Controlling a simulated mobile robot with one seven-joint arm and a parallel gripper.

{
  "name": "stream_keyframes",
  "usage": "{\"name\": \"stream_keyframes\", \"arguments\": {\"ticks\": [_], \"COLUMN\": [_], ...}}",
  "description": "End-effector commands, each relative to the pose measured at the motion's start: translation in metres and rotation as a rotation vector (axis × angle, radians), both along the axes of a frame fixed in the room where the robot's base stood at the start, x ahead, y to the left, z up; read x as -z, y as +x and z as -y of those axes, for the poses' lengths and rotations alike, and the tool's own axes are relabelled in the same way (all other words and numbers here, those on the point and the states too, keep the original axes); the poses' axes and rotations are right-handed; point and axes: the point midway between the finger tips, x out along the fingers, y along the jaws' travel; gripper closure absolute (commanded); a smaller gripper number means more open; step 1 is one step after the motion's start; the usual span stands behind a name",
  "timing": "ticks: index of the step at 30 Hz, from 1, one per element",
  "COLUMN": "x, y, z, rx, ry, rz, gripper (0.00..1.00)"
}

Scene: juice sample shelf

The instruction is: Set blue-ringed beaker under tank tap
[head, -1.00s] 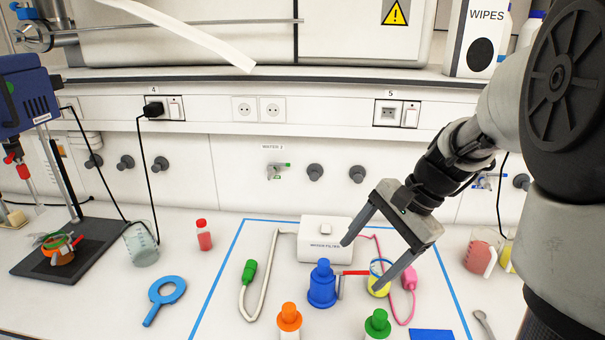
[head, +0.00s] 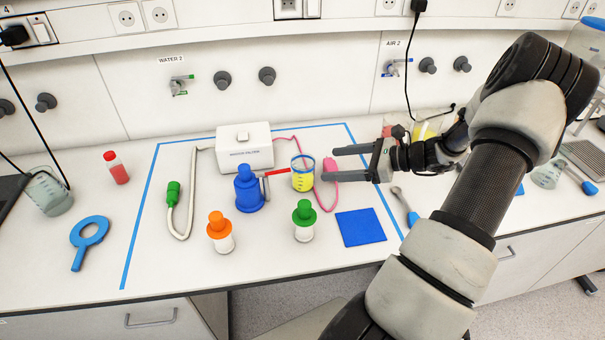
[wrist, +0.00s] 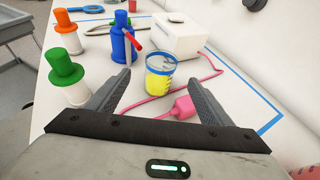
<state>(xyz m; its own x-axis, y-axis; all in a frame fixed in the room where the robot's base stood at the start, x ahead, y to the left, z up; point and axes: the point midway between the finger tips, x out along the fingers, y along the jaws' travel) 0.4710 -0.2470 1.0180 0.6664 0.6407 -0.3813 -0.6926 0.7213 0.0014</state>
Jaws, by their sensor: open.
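The blue-ringed beaker (head: 303,180) holds yellow liquid and stands upright on the bench, right of the blue tank (head: 249,190). The tank's red tap (head: 277,172) points right, toward the beaker; I cannot tell whether its tip is over the rim or just beside it. My gripper (head: 330,163) is open and empty, reaching in from the right with its fingers pointing at the beaker. In the wrist view the beaker (wrist: 159,80) shows between and beyond the fingertips, with no clear contact. The tank (wrist: 122,42) stands behind it to the left.
A white box (head: 245,150) with a hose and a pink cable stands behind. A pink plug (head: 330,168) lies by my fingers. Orange-topped (head: 220,238) and green-topped (head: 304,226) bottles stand in front. A flat blue square (head: 361,228) lies clear at the front right, inside the blue tape.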

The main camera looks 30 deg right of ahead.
Motion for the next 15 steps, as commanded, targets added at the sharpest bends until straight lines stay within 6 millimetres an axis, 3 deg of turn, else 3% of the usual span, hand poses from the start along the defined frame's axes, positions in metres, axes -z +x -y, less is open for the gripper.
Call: {"name": "stream_keyframes", "arguments": {"ticks": [6,15], "x": [0.015,0.026], "y": [0.028,0.044], "z": [-0.028,-0.042], "rx": [-0.003,-0.004], "ry": [0.001,0.001], "rz": [0.001,0.000], "gripper": [0.26,0.26]}}
